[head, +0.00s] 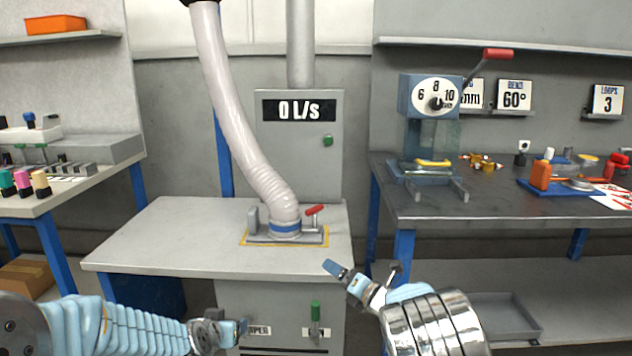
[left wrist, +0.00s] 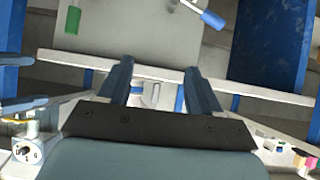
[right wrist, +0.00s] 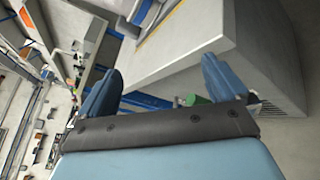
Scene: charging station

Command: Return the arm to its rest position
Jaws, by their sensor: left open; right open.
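My left arm comes in low from the left in the head view, and its gripper (head: 240,328) is in front of the grey cabinet's lower panel. In the left wrist view the left gripper (left wrist: 155,78) has its two blue fingers apart with nothing between them. My right arm comes in at the bottom right of the head view, and its gripper (head: 345,275) is just off the right front corner of the middle table (head: 170,240). In the right wrist view the right gripper (right wrist: 160,88) has its fingers wide apart and empty.
A ribbed hose (head: 235,120) ends in a clamped base with a red lever (head: 315,210) on the middle table. A green handle (head: 315,312) stands on the cabinet front. The right workbench (head: 450,208) holds a lever machine (head: 430,120). The middle table's left part is clear.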

